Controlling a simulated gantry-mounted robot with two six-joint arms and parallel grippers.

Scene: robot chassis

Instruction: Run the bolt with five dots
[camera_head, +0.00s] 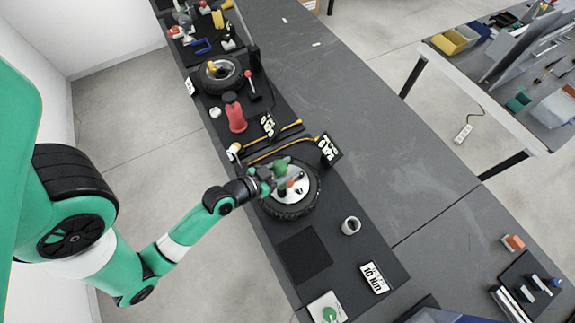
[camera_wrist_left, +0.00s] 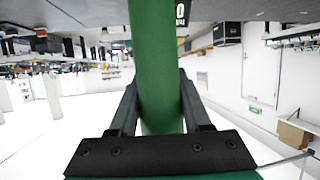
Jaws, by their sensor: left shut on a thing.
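A wheel with a black tyre (camera_head: 292,212) and pale hub (camera_head: 298,187) lies flat on the black mat. My left gripper (camera_head: 264,177) is over the tyre's upper left edge and is shut on a green tool (camera_head: 281,168). In the left wrist view the tool is a thick green cylinder (camera_wrist_left: 155,50) between the two dark fingers of the gripper (camera_wrist_left: 158,88). The tool partly covers the hub, and I cannot tell whether its end touches a bolt. The bolts' dots are too small to make out. My right gripper is in neither view.
A "10 Nm" card (camera_head: 374,278), a grey ring (camera_head: 350,226) and a black sign (camera_head: 328,150) stand near the wheel. A red bottle (camera_head: 235,117) and a second wheel (camera_head: 221,75) are farther up the mat.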

